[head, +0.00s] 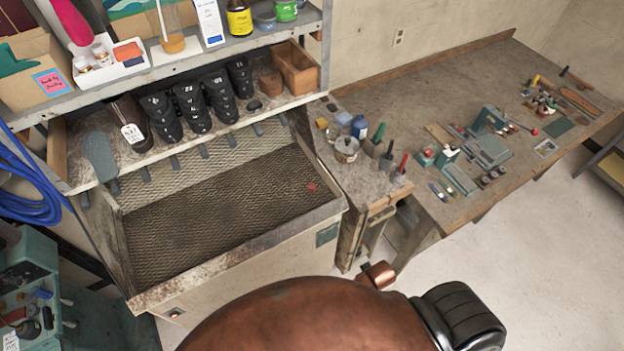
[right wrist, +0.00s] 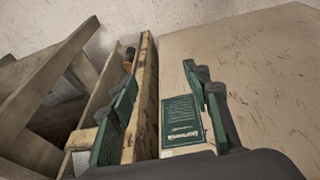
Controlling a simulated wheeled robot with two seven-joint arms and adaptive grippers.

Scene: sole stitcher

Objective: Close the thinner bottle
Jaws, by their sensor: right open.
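I cannot tell for sure which container is the thinner bottle. A small blue and white bottle (head: 360,127) stands on the side stand right of the mesh-topped bench. A dark bottle with a yellow label (head: 239,18) and a green container (head: 285,10) stand on the upper shelf. A small red, cap-like piece (head: 311,187) lies on the dark mesh (head: 220,210). My left gripper is not in view.
A metal pot (head: 346,149) and upright tool handles share the side stand. A long workbench (head: 440,95) with several tools runs to the right. Several black shoe lasts (head: 192,105) fill the lower shelf. The mesh is mostly clear, and floor (head: 560,240) is free at right.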

